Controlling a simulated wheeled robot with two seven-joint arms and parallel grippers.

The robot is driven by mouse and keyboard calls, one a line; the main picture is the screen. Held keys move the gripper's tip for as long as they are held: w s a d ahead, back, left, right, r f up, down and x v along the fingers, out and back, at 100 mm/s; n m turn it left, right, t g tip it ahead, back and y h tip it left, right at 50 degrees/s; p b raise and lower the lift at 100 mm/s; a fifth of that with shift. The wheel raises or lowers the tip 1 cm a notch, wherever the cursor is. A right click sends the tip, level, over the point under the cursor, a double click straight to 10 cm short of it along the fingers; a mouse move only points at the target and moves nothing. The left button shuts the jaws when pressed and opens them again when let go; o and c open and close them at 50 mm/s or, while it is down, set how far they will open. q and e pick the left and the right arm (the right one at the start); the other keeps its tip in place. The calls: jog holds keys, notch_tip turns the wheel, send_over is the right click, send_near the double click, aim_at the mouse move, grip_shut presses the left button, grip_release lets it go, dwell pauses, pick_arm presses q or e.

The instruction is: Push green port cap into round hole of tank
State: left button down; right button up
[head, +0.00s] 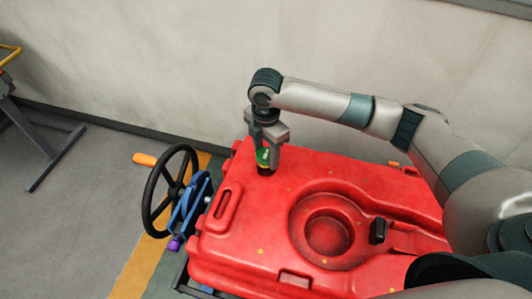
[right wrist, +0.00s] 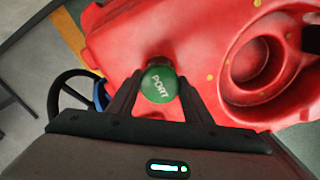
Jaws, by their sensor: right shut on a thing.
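The green port cap (head: 263,156) is between the fingers of my right gripper (head: 267,160), over the back left part of the red tank (head: 275,215). In the right wrist view the cap's round green top (right wrist: 159,84), marked PORT, faces the camera, with my right gripper (right wrist: 157,88) shut on it. A dark round hole (right wrist: 157,62) shows just beyond the cap, partly covered by it. I cannot tell whether the cap touches the hole's rim. My left gripper is not in view.
A large round recess (head: 327,230) and a black latch (head: 378,231) are on the tank's top. A black handwheel (head: 170,190) with an orange knob and a blue bracket (head: 190,205) stands left of the tank. A wall (head: 170,70) rises behind.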

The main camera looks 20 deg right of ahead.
jog(key=shift+f, duration=0.4)
dwell(0.4)
jog(key=shift+f, duration=0.45)
jog(key=shift+f, duration=0.2)
dwell(0.3)
jog(key=shift+f, duration=0.45)
jog(key=shift+f+p, duration=0.3)
jog(key=shift+f, duration=0.15)
jog(key=shift+s+f, duration=0.15)
jog(key=shift+f, duration=0.1)
dwell(0.9)
